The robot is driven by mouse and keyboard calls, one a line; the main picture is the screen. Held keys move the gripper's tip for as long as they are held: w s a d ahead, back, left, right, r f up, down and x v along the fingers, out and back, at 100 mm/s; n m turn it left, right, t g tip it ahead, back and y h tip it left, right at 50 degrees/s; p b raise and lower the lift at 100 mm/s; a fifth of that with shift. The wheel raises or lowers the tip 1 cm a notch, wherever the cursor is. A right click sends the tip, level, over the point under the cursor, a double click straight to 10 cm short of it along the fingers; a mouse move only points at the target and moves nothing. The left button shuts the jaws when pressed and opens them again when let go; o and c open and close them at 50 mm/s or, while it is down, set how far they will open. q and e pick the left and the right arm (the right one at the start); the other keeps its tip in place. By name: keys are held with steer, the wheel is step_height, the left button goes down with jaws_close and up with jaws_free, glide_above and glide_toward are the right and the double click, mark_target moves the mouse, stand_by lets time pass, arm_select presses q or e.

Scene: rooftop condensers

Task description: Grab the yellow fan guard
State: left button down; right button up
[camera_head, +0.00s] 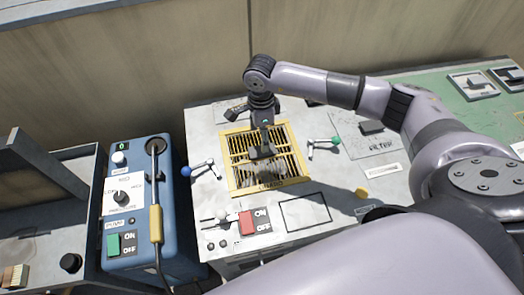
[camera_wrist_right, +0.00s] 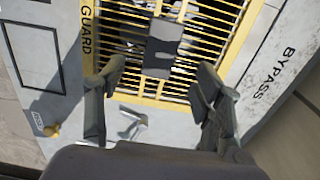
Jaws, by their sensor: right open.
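The yellow fan guard (camera_head: 236,178) is a square frame with bars, set in the grey top of a unit. It also shows in the right wrist view (camera_wrist_right: 88,42), with the word GUARD on its border. A dark grey flat piece (camera_wrist_right: 165,47) stands over its middle. My right gripper (camera_head: 264,150) is above the guard, pointing down at it. In the wrist view its fingers (camera_wrist_right: 160,85) are apart, with nothing between the tips; the grey piece is just beyond them. Contact with the guard cannot be told. My left gripper is not in view.
A blue control box (camera_head: 140,210) with a yellow-handled tool stands left of the unit. A wall rises behind.

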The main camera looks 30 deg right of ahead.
step_height(320, 180, down, 2)
steer(key=shift+f, duration=0.25)
step_height(320, 180, down, 4)
steer(key=shift+d+f+p, duration=0.1)
steer(key=shift+d+p, duration=0.05)
steer(key=shift+p, duration=0.85)
steer(key=shift+f, duration=0.5)
steer(key=shift+w+r, duration=0.1)
jaws_close()
